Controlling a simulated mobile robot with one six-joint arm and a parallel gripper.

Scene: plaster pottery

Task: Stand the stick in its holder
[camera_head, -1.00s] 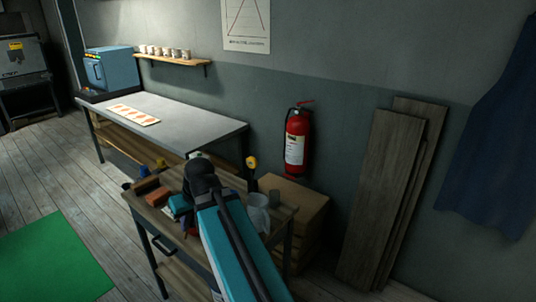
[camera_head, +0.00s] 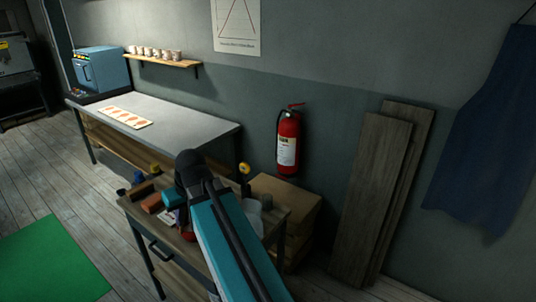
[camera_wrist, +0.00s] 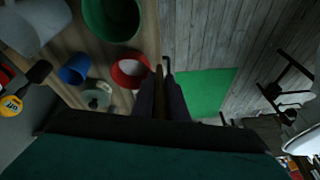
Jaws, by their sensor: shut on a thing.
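In the wrist view, my gripper (camera_wrist: 160,92) shows as two dark fingers shut on a thin brown stick (camera_wrist: 159,76). The stick's far end points toward the top of the picture, beside a red cup (camera_wrist: 128,72) with a pale inside. A blue cup (camera_wrist: 75,68) and a large green container (camera_wrist: 112,18) stand near it on the wooden top. I cannot tell which vessel is the stick's holder. In the head view, my own arm hides the gripper and the stick.
A wooden-topped cart (camera_head: 136,212) holds a reddish block (camera_head: 152,203) and other small items. A grey table (camera_head: 185,122) with a patterned board stands behind. A cardboard box (camera_head: 296,198), a fire extinguisher (camera_head: 288,140) and leaning planks (camera_head: 372,190) line the wall. A green mat (camera_head: 50,262) lies on the floor.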

